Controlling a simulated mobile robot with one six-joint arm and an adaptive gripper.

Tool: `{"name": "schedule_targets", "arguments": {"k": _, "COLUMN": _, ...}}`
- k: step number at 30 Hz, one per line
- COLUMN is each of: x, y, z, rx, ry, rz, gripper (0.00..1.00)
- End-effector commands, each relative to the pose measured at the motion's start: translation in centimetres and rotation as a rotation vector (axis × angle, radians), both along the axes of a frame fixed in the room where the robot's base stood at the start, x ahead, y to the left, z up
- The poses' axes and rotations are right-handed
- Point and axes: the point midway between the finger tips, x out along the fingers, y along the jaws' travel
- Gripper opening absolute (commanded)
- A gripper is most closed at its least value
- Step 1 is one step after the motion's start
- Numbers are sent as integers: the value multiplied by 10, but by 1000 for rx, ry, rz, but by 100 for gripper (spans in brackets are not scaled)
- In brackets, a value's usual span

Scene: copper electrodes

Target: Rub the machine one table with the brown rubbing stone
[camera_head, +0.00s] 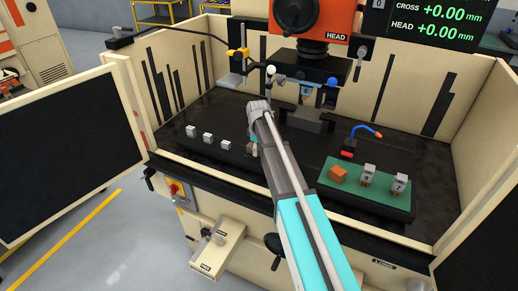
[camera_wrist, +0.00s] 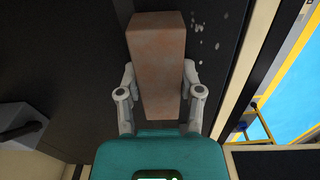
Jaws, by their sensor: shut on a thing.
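The brown rubbing stone (camera_wrist: 160,60) is a long block in the wrist view. My gripper (camera_wrist: 160,88) is shut on it, with one finger on each long side. The dark machine table (camera_head: 222,113) lies inside the cream machine enclosure. In the head view my arm reaches over the front edge of this table, and the gripper and stone are mostly hidden behind it, low over the table's front part. Whether the stone touches the table cannot be told. Pale spots (camera_wrist: 198,35) show on the dark surface right of the stone in the wrist view.
Several small pale blocks (camera_head: 208,138) stand in a row left of my gripper. A green mat (camera_head: 330,190) on the right holds an orange block (camera_head: 338,174) and two electrodes (camera_head: 368,173). A blue hose (camera_head: 365,130) stands behind it. The orange machine head (camera_head: 315,18) hangs above.

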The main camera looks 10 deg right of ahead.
Motion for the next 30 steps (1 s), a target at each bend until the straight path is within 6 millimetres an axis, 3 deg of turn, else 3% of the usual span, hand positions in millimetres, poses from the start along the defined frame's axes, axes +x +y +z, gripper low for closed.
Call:
{"name": "schedule_targets", "arguments": {"k": 8, "x": -16, "y": 11, "z": -2, "rx": 2, "ry": 2, "rz": 1, "gripper": 10}}
{"name": "schedule_targets", "arguments": {"k": 9, "x": -18, "y": 12, "z": -2, "rx": 2, "ry": 2, "rz": 1, "gripper": 4}}
{"name": "schedule_targets", "arguments": {"k": 30, "x": -28, "y": 20, "z": -2, "rx": 3, "ry": 3, "rz": 2, "gripper": 4}}
